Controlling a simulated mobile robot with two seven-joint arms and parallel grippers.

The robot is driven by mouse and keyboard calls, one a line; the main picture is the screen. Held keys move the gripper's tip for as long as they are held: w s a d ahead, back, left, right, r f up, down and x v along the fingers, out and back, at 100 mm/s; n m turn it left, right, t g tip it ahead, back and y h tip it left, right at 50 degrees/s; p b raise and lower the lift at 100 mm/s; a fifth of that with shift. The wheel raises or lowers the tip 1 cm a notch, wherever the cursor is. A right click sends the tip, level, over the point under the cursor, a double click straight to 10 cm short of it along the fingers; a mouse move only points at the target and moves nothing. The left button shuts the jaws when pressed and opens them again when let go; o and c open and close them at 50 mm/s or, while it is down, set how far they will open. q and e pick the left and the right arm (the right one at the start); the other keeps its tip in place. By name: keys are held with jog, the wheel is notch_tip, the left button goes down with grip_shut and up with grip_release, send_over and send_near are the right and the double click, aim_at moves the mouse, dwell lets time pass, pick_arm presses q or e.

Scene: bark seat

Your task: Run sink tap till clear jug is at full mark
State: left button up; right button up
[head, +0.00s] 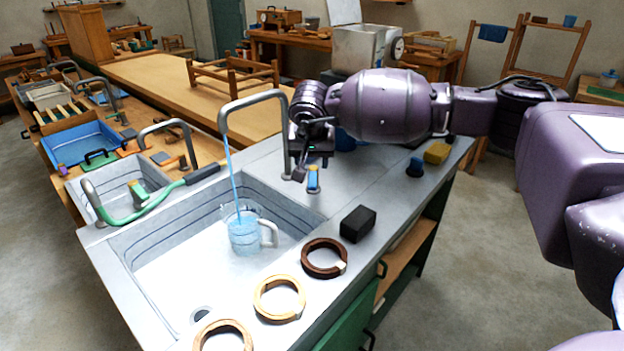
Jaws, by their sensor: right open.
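The clear jug (243,234) stands upright in the sink basin (160,270), its handle to the right. The grey arched tap (254,99) runs, and a thin blue stream (233,175) falls from its spout into the jug. Blue-tinted water fills the lower part of the jug; its full mark is too small to make out. My right gripper (306,172) is open and points down just right of the tap's post, close beside a small blue upright piece (313,180) that looks like the tap lever. I cannot tell whether they touch. My left gripper is out of view.
Several wooden rings (279,298) and a black block (358,223) lie on the counter's front edge. A second sink (120,192) with a green hose (150,204) is at the left.

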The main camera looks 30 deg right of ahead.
aim_at(312, 182)
jog(key=b+x, duration=0.1)
jog(key=x, duration=0.7)
jog(key=shift+f, duration=0.2)
grip_shut()
